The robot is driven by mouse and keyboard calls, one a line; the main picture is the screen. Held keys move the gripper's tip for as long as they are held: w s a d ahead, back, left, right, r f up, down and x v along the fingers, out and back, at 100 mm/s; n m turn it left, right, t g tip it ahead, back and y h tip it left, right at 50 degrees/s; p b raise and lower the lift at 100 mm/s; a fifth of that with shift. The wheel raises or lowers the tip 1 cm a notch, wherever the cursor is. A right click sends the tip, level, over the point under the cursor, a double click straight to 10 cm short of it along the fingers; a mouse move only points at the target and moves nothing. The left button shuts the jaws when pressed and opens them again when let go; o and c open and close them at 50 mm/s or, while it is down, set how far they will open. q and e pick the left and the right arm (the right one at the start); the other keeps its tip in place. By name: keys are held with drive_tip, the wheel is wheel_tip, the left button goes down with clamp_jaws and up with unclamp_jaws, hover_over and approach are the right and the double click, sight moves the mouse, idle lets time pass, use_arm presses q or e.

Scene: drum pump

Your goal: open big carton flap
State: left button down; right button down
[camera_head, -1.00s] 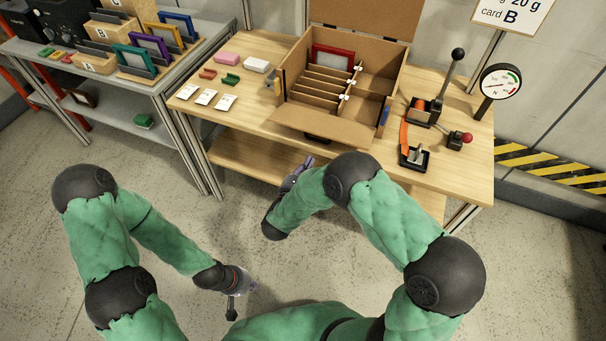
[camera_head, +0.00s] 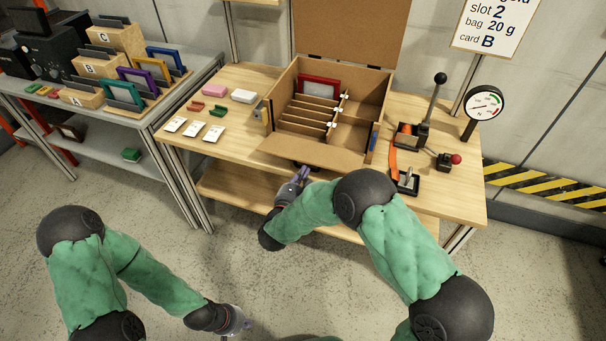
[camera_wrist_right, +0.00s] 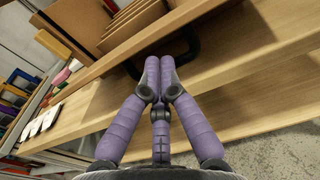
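The big cardboard carton (camera_head: 382,92) stands on the wooden table with its top open. Its tall back flap (camera_head: 348,32) stands up, and its front flap (camera_head: 312,151) leans outward over the table's front. Dividers and a red-framed panel (camera_head: 319,83) show inside. My right gripper (camera_head: 303,173) is just in front of the table edge, below the front flap and apart from it. In the right wrist view its purple fingertips (camera_wrist_right: 160,76) are together with nothing visible between them. My left gripper (camera_head: 236,322) is low over the floor at the bottom edge, its fingers too small to judge.
A dark curved handle-like part (camera_wrist_right: 190,48) lies just beyond my right fingertips. A lever device (camera_head: 412,138) and a gauge (camera_head: 484,103) are right of the carton. White cards (camera_head: 194,129) and small blocks lie left of it. A grey shelf (camera_head: 150,112) stands further left.

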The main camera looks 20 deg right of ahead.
sight(305, 162)
drive_tip(key=r+p, duration=0.1)
drive_tip(key=r+g+y+p, duration=0.1)
drive_tip(key=p, duration=0.1)
drive_tip(key=r+g+p, duration=0.1)
drive_tip(key=p, duration=0.1)
drive_tip(key=shift+w+d+r+y, duration=0.15)
drive_tip(key=shift+w+y, duration=0.1)
drive_tip(key=shift+y, duration=0.05)
drive_tip(key=shift+w+d+r+b, duration=0.1)
drive_tip(key=shift+r+b, duration=0.15)
drive_tip(key=shift+b, duration=0.15)
